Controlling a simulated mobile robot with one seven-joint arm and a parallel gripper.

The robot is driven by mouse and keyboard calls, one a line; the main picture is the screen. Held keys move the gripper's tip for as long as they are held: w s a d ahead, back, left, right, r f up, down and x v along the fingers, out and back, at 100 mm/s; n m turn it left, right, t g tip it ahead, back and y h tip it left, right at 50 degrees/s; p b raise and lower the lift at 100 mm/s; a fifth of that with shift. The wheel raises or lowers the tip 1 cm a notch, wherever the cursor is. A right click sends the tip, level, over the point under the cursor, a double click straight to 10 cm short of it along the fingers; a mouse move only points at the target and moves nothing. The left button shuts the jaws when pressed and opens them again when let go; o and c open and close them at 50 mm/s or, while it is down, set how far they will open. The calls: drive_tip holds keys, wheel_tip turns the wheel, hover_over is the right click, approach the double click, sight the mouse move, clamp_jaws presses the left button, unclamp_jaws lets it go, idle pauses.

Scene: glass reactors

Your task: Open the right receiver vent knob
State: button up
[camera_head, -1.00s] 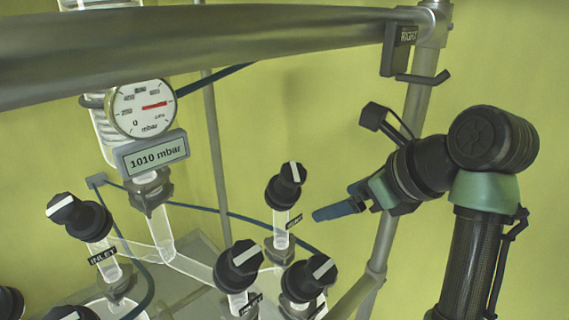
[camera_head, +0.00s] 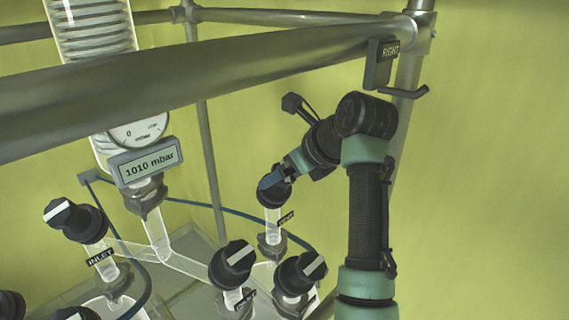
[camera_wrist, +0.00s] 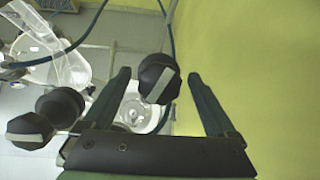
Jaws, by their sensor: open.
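The vent knob (camera_head: 272,196) is black and round, on a short glass neck with a VENT label (camera_head: 286,218). My gripper (camera_head: 268,182) is at its top and covers part of it in the head view. In the wrist view the knob (camera_wrist: 150,70) shows a pale bar across its cap. It lies between the tips of my two open fingers, with a gap on each side. From these views I cannot tell whether a finger touches it.
More black knobs stand close by: one in front (camera_head: 232,265), one to its right (camera_head: 301,274), and the INLET knob (camera_head: 76,220) at left. A thick metal rail (camera_head: 200,90) crosses above. A display (camera_head: 147,161) reads 1010 mbar. The yellow wall side at right is free.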

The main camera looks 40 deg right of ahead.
drive_tip(key=shift+c, duration=0.2)
drive_tip(key=c, duration=1.3)
drive_tip(key=shift+c, duration=0.2)
drive_tip(key=shift+n, duration=0.3)
